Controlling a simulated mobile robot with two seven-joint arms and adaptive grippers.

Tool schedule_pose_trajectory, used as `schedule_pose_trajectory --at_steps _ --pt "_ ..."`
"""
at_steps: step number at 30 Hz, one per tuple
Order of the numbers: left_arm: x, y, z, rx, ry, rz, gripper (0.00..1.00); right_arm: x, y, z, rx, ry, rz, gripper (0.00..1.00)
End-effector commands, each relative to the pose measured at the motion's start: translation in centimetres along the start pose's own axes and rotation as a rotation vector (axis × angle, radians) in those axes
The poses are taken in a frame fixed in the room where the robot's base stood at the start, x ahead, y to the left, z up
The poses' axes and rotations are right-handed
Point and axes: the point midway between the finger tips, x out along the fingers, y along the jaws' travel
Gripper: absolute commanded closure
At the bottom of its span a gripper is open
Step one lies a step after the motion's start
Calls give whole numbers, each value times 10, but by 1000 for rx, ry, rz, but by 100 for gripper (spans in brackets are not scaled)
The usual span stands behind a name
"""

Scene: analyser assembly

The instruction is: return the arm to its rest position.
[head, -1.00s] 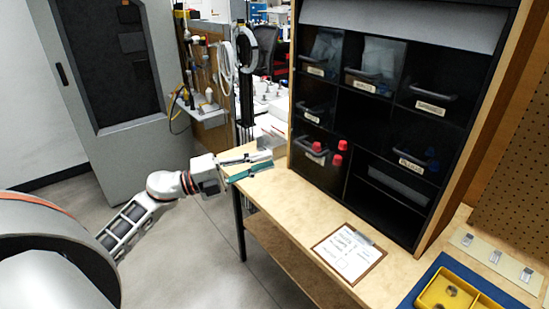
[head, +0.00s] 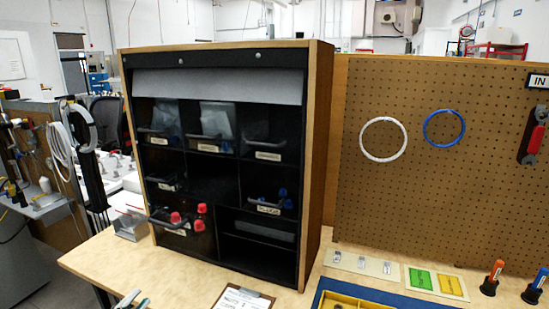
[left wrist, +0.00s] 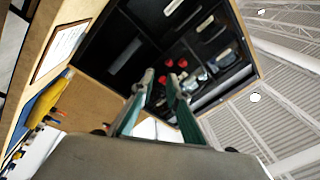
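My left gripper (head: 132,301) shows only by its fingertips at the bottom edge of the head view, at the front edge of the table. In the left wrist view its two green and grey fingers (left wrist: 160,78) stand apart with a gap and nothing held between them. They point toward the black shelf cabinet (head: 231,185), which lies beyond them and also shows tilted in the wrist view (left wrist: 135,30). The rest of my left arm is out of the head view. My right gripper is in neither view.
A blue mat with a yellow tray (head: 345,302) is to the right. A pegboard (head: 425,170) stands behind. The table's left front is mostly bare.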

Motion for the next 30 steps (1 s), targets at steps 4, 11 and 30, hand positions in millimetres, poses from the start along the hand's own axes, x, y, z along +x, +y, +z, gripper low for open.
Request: schedule_pose_trajectory --at_steps 4,11,30 --pt "-42 98 18 -306 -255 53 85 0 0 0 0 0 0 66" --pt "-110 226 5 -642 -554 195 85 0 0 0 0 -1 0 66" --pt "-153 295 -24 -818 -705 306 85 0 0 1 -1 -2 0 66"
